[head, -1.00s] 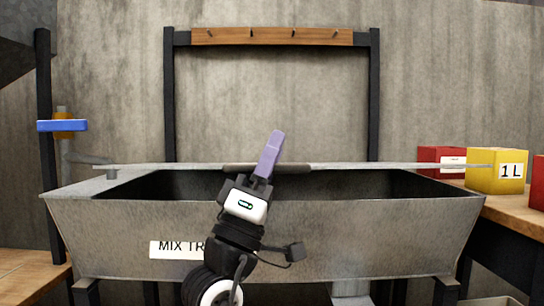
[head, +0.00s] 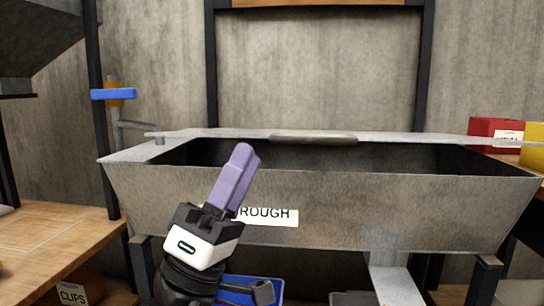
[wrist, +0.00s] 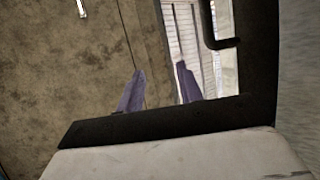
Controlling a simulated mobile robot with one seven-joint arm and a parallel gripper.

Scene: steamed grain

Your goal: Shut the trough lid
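The grey metal trough (head: 330,205) spans the middle of the head view, with a white label on its front partly hidden by my gripper. Its dark inside shows above the front wall. The lid (head: 400,136) appears as a thin, pale, nearly edge-on strip above and behind the opening, with a dark handle (head: 313,138) at its middle. My gripper (head: 243,150) is in front of the trough, left of and lower than the handle, tilted up to the right. The wrist view shows its two purple fingers (wrist: 160,72) apart with nothing visible between them.
A blue-handled valve (head: 113,95) on a pipe stands at the left. A wooden bench (head: 55,235) is at lower left. A red box (head: 492,130) and a yellow box (head: 533,143) are at the right. A blue bin (head: 250,285) sits below the trough.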

